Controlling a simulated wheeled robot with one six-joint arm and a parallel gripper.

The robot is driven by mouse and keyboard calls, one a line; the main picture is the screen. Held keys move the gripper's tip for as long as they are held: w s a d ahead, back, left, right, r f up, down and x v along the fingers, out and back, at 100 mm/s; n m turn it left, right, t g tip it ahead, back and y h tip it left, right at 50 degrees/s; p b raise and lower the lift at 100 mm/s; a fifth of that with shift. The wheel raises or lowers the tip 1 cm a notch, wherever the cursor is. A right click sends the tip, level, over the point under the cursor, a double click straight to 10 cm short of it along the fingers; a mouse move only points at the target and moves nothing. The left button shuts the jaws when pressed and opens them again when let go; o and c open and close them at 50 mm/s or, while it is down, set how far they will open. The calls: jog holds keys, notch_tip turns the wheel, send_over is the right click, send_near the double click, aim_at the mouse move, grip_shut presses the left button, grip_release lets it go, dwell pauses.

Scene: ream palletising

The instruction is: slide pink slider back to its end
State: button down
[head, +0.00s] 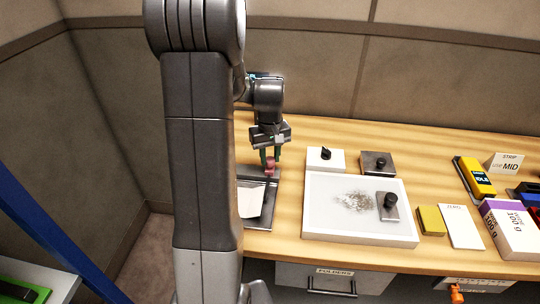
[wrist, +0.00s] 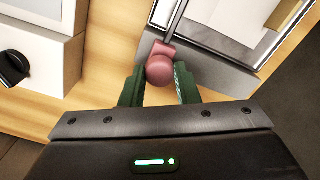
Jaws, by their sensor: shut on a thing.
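The pink slider (wrist: 160,69) has a round knob and sits on the edge of a dark grey tray-like device (wrist: 213,68). In the head view the pink slider (head: 270,164) is small, near the far end of the device (head: 258,223), which holds a white sheet (head: 250,200). My gripper (wrist: 159,84) has green fingers, one on each side of the pink knob, and is shut on it. In the head view my gripper (head: 270,160) points down at the slider. My arm hides the left part of the device.
A white tray (head: 312,218) with grey specks and a black-knobbed block (head: 389,210) stands right of the device. Behind it are a white box with a black knob (head: 325,158) and a grey one (head: 377,163). Bare wood lies between device and tray.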

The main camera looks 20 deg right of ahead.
jog(key=shift+s+d, duration=0.25)
jog(key=shift+d, duration=0.1)
jog(key=c, duration=1.1)
grip_release()
jog(key=shift+d, duration=0.15)
notch_tip(320, 180, up, 14)
jog(key=shift+f+b, duration=0.1)
jog(key=shift+b, duration=0.6)
